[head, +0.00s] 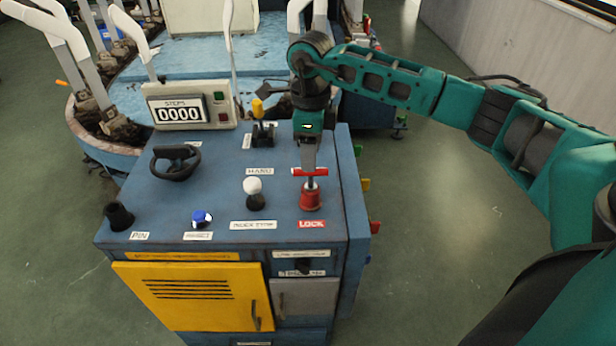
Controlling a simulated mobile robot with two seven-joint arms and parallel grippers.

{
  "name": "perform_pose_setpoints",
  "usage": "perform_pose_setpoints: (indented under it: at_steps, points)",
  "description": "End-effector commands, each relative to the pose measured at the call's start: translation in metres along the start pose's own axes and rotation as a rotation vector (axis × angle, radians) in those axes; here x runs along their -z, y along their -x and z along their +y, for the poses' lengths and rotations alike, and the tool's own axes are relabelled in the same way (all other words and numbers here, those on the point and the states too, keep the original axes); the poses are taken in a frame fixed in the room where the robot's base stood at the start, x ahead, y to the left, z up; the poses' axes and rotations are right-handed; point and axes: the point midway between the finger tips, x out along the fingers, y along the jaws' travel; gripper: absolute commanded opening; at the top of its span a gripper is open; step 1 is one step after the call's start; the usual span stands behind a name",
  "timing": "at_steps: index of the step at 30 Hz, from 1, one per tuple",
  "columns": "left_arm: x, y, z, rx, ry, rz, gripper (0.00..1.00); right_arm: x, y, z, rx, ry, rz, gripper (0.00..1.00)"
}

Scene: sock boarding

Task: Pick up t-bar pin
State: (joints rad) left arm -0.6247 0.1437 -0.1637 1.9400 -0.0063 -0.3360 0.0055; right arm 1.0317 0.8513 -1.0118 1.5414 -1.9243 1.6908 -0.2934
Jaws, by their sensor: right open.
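The red t-bar pin (310,172) stands upright in a red socket (311,198) behind the LOCK label (312,224), at the right of the blue console top. My right gripper (308,168) points down directly over the pin's crossbar. Its jaws are open, and the fingertips are at or just above the bar; I cannot tell whether they touch it. Part of the bar's middle is hidden by the gripper. A black holder (119,216) stands at the front left, beside the PIN label (140,236). My left gripper is not in view.
The console top (225,190) carries a white-knobbed lever (253,190), a yellow-knobbed lever (259,110), a blue button (201,217), a black handwheel (175,162) and a counter reading 0000 (180,110). White sock forms (60,35) stand behind. The floor to the right is open.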

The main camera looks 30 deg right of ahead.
Motion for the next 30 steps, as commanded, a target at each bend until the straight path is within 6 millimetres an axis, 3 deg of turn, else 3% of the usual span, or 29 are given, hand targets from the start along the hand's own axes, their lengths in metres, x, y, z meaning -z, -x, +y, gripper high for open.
perform_pose_setpoints:
  at_steps: [8,16,25,30]
  points:
    - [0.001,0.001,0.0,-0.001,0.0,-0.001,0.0,0.001,-0.025,0.002,-0.003,0.001,0.002,0.48]
    - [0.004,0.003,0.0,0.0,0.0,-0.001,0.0,0.002,-0.062,0.004,-0.003,0.001,-0.001,0.48]
    - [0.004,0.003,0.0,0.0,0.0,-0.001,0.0,0.002,-0.068,0.003,-0.001,0.001,-0.003,0.48]
    - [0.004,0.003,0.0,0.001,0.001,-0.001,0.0,0.002,-0.067,0.003,-0.001,0.001,-0.003,0.33]
